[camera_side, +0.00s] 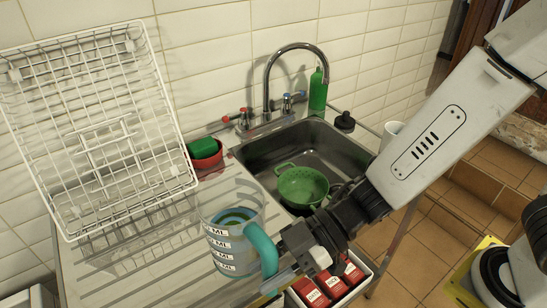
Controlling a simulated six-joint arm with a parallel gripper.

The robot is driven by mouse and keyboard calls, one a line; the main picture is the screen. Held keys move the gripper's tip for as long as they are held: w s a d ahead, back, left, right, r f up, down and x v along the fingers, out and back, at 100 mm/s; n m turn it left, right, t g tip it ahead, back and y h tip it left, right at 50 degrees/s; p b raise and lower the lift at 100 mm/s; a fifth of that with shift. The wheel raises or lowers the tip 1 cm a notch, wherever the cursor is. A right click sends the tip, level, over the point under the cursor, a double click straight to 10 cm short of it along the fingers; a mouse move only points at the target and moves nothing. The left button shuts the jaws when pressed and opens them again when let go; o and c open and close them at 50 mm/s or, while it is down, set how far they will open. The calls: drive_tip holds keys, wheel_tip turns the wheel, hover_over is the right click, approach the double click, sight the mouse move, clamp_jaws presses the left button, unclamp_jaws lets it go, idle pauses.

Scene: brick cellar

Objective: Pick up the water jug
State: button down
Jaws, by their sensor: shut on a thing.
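The water jug (228,242) is clear with a teal handle and white measuring labels. It is upright at the front of the draining board, in the lower middle of the side view. My gripper (282,262) comes in from the right and is shut on the jug's teal handle. The fingertips are partly hidden at the handle. I cannot tell whether the jug's base touches the draining board.
A white wire rack (100,130) leans at the left. A sink (262,152) holding a green colander (302,186) lies behind my gripper. A red bowl (207,160) with a green sponge stands behind the jug. A box of red packets (331,284) sits below my gripper.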

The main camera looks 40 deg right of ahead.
sight(231, 209)
drive_tip(key=shift+s+d+r, duration=0.2)
drive_tip(key=shift+s+r, duration=0.05)
drive_tip(key=shift+s+d, duration=0.1)
idle(0.3)
idle(0.5)
drive_tip(key=shift+w+m+t, duration=0.3)
drive_tip(key=shift+w, duration=0.45)
drive_tip(key=w+f+m+t+h, duration=0.1)
drive_tip(key=w+m+t, duration=0.1)
drive_tip(key=w, duration=0.2)
drive_tip(key=w+m+t+h, duration=0.1)
drive_tip(key=w+m+t, duration=0.1)
drive_tip(key=w, duration=0.3)
drive_tip(key=w+d+f+m+t+h, duration=0.1)
drive_tip(key=w+m+t, duration=0.1)
drive_tip(key=w, duration=0.2)
drive_tip(key=shift+w+d+f+t+h, duration=0.1)
drive_tip(key=shift+w+f+t+h, duration=0.2)
drive_tip(key=shift+w+f, duration=0.1)
drive_tip(key=w+d+f+m+t+h, duration=0.4)
drive_tip(key=w+d+f+m+h, duration=0.4)
drive_tip(key=w, duration=0.2)
drive_tip(key=shift+w+d, duration=0.2)
drive_tip(key=shift+d, duration=0.1)
drive_tip(key=shift+r, duration=0.2)
